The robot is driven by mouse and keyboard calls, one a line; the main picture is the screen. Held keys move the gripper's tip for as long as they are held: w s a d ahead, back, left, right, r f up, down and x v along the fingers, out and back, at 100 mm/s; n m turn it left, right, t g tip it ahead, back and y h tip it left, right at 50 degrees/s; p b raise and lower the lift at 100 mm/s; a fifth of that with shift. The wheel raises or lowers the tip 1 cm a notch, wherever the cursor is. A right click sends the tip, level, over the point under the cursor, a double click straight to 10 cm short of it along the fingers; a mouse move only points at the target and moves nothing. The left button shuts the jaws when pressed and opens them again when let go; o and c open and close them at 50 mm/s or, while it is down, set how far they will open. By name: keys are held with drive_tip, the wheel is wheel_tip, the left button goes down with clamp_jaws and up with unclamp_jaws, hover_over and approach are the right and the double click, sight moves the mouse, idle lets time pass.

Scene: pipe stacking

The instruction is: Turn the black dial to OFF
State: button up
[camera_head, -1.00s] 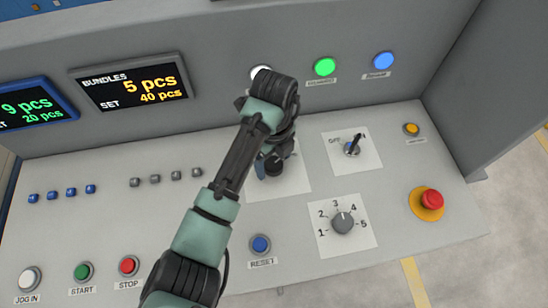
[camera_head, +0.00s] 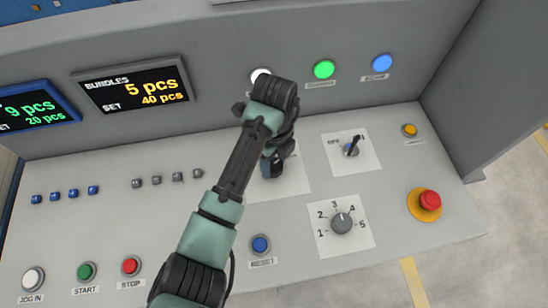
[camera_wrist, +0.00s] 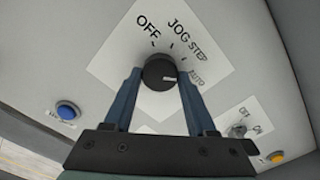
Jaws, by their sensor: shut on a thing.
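The black dial (camera_wrist: 160,72) sits on a white plate (camera_wrist: 110,62) marked OFF, JOG, STEP and AUTO in the wrist view. Its pale pointer mark is on the right side, towards AUTO; OFF is at the upper left. My gripper (camera_wrist: 158,80) has its two blue fingers on either side of the dial, shut on it. In the head view my gripper (camera_head: 271,165) is over the white plate (camera_head: 295,180), and my gripper and arm hide most of the dial.
An OFF/ON switch (camera_head: 351,150) and a numbered selector knob (camera_head: 343,222) stand to the right. A red emergency button (camera_head: 429,200) is further right. A blue RESET button (camera_head: 261,244) is below the plate.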

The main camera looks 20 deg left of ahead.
drive_tip(key=n+p, duration=0.4)
drive_tip(key=n, duration=0.2)
drive_tip(key=shift+r, duration=0.2)
drive_tip(key=n+p, duration=0.3)
drive_tip(key=n, duration=0.2)
drive_tip(key=shift+w+n, duration=0.1)
drive_tip(key=shift+n, duration=0.2)
drive_tip(key=n+p, duration=0.1)
drive_tip(key=n, duration=0.4)
drive_tip(key=shift+p, duration=0.4)
drive_tip(key=n+p, duration=0.1)
drive_tip(key=n, duration=0.4)
drive_tip(key=shift+a+f+n, duration=0.1)
drive_tip(key=shift+a+n, duration=0.05)
drive_tip(key=shift+n, duration=0.25)
drive_tip(key=o, duration=1.4)
